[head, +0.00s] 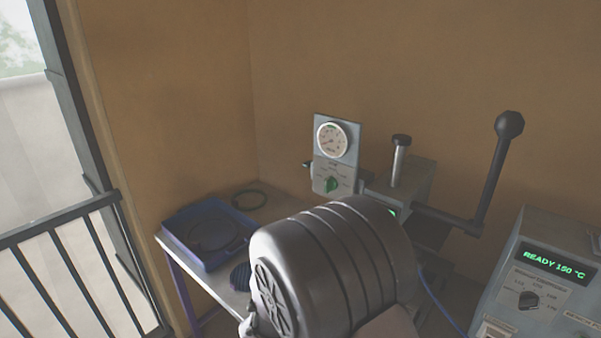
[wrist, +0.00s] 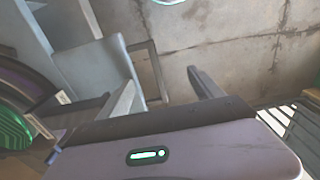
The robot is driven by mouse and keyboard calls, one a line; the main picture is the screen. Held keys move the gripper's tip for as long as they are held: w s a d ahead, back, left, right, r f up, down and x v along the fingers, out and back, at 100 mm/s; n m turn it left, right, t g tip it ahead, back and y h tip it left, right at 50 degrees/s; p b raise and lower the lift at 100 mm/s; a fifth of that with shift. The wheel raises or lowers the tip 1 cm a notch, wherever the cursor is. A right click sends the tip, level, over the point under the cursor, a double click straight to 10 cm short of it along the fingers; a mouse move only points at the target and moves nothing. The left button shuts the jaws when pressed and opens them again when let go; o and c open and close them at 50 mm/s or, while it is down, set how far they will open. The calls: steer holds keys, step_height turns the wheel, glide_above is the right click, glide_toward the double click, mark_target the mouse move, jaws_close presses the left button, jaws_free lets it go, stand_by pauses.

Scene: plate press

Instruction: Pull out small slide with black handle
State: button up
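I cannot make out the small slide with the black handle in either view. The press stands on the table in the head view, with a grey body (head: 412,182) and a black-capped post (head: 401,142). A long lever with a black knob (head: 509,125) rises at its right. My own dark, rounded arm link covers the press's lower front. My gripper (wrist: 165,90) shows in the wrist view with its two fingers spread apart and nothing between them. A grey metal part (wrist: 98,72) is just beside the left finger.
A control box (head: 548,262) reading READY 150 °C stands at right. A railing (head: 60,230) is at far left.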

steer(key=shift+s+d+p, duration=0.1)
steer(key=shift+s+p, duration=0.05)
steer(key=shift+p, duration=0.4)
steer(key=r+p, duration=0.2)
steer(key=r, duration=0.1)
steer(key=r+p, duration=0.2)
steer(key=shift+w, duration=0.25)
